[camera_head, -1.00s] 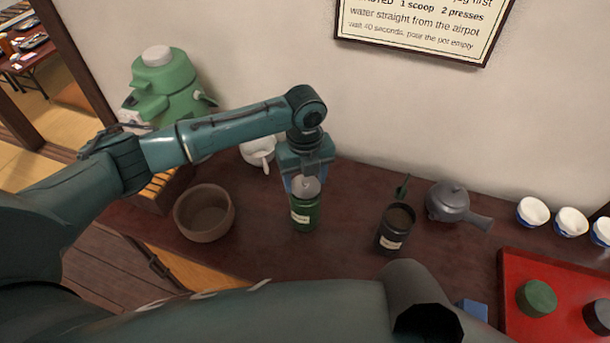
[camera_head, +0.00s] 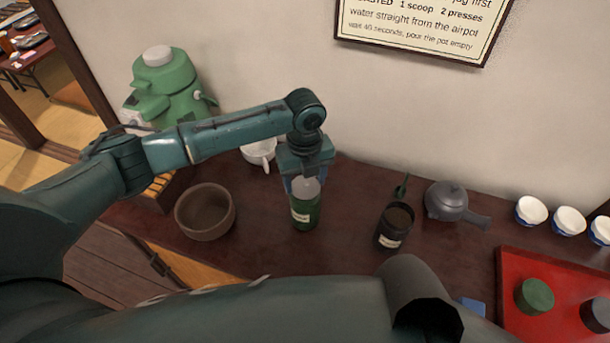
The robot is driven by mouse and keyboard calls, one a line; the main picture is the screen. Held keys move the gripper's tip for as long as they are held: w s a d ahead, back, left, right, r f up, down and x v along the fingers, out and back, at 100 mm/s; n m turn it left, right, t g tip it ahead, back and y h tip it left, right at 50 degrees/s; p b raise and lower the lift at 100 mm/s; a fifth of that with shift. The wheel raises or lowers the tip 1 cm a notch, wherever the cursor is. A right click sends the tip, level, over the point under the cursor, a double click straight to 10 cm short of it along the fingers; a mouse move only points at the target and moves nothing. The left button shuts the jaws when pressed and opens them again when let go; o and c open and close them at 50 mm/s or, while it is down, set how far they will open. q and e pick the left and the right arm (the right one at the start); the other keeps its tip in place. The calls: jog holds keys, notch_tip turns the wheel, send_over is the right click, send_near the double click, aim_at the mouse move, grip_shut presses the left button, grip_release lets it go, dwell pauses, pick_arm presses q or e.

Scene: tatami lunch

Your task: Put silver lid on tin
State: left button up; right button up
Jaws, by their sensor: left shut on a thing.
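The green tin (camera_head: 306,214) with a pale label stands upright on the dark wooden counter, near the middle of the view. The silver lid (camera_head: 305,187) is at the tin's mouth, directly under my left gripper (camera_head: 305,178). My left gripper points down and is shut on the silver lid. The gripper hides part of the lid, and I cannot tell whether the lid is fully seated. My right gripper is not clearly visible; only my dark arm crosses the bottom of the view.
A black open tin (camera_head: 391,240) and a grey teapot (camera_head: 446,199) stand to the right. A brown bowl (camera_head: 204,236) is to the left, with a green airpot (camera_head: 168,85) behind. A red tray (camera_head: 570,284) holds a green lid (camera_head: 535,296) and a dark lid (camera_head: 597,314).

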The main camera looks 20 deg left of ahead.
pick_arm(q)
jog(key=shift+f, duration=0.1)
jog(key=o, duration=1.1)
pick_arm(e)
jog(key=shift+r, duration=0.1)
jog(key=shift+a, duration=0.1)
pick_arm(q)
notch_tip(320, 180, up, 3)
jog(key=p, duration=0.2)
jog(key=shift+f+p, duration=0.1)
jog(key=shift+p, duration=0.2)
jog(key=shift+r, duration=2.15)
pick_arm(e)
jog(key=shift+r, duration=1.1)
